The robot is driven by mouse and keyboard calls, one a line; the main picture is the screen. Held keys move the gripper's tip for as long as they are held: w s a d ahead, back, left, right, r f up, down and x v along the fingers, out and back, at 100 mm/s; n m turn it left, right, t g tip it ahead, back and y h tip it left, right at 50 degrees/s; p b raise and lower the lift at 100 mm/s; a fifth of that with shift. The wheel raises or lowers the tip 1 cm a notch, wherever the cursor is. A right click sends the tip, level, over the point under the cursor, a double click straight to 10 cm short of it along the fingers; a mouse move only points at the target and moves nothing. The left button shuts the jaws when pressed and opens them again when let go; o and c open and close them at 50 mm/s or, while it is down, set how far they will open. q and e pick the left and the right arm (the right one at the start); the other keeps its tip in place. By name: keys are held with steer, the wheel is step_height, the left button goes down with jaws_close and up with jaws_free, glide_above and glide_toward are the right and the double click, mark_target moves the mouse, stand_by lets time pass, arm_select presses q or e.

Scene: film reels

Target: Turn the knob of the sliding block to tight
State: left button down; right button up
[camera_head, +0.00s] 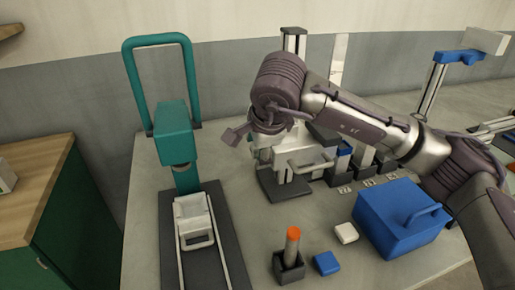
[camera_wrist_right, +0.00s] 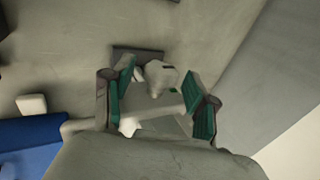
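A pale grey device (camera_head: 296,158) with a looped handle stands on a dark base plate (camera_head: 285,187) near the middle of the table. My right gripper (camera_head: 247,138) reaches over it from the right and hides much of its upper part. In the right wrist view my right gripper (camera_wrist_right: 163,96) is open. A pale, knob-like part (camera_wrist_right: 160,74) shows between its green-padded fingers, with gaps visible on both sides. I cannot tell its setting or read any tight mark. My left gripper is not in view.
A green upright frame (camera_head: 174,133) stands at left over a dark rail base with a pale block (camera_head: 193,215). A blue box (camera_head: 398,222), small white block (camera_head: 346,232), small blue block (camera_head: 327,263) and orange-topped peg (camera_head: 292,240) stand at the front.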

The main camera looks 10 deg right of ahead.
steer(key=v, duration=1.2)
